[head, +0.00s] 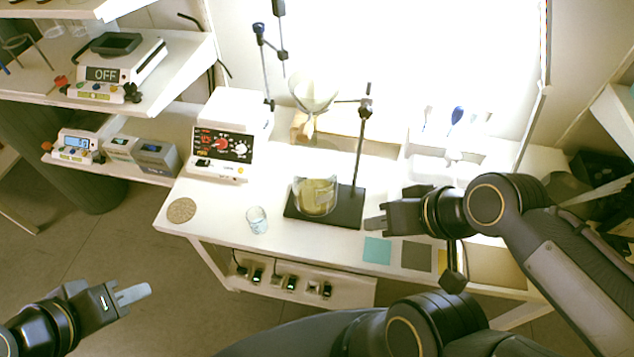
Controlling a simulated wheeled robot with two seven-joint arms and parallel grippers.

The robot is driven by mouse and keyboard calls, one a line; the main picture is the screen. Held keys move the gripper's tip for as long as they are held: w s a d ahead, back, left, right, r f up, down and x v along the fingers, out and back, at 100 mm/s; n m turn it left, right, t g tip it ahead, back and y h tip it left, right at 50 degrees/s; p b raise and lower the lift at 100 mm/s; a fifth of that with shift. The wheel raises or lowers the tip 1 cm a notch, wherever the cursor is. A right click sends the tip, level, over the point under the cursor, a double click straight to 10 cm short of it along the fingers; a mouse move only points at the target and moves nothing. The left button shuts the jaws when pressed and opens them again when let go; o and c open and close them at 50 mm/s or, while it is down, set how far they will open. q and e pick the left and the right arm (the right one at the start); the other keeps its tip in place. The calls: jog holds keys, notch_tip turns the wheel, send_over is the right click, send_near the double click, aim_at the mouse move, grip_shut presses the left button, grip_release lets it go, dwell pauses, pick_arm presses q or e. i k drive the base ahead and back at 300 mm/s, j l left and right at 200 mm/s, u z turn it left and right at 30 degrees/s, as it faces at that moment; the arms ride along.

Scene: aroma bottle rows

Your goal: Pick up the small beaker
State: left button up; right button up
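The small beaker (257,220) is a clear glass with a pale bluish look. It stands upright on the white table, left of the stand base. A larger beaker (315,196) with yellowish contents stands on the dark stand base, below a funnel (313,97). My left gripper (140,293) is at the lower left, over the floor, well away from the small beaker and apparently empty. My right gripper (372,223) is over the table, right of the larger beaker, and touches neither beaker.
A white instrument (222,140) with a red display stands behind the small beaker. A round cork mat (181,210) lies to its left. Teal (377,250) and grey (416,256) squares lie near the front edge. The table in front of the small beaker is clear.

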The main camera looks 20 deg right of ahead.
aim_at(256, 217)
jog(key=k+l+z, duration=0.15)
jog(key=l, duration=0.5)
jog(key=l+z, duration=0.1)
jog(key=l, duration=0.5)
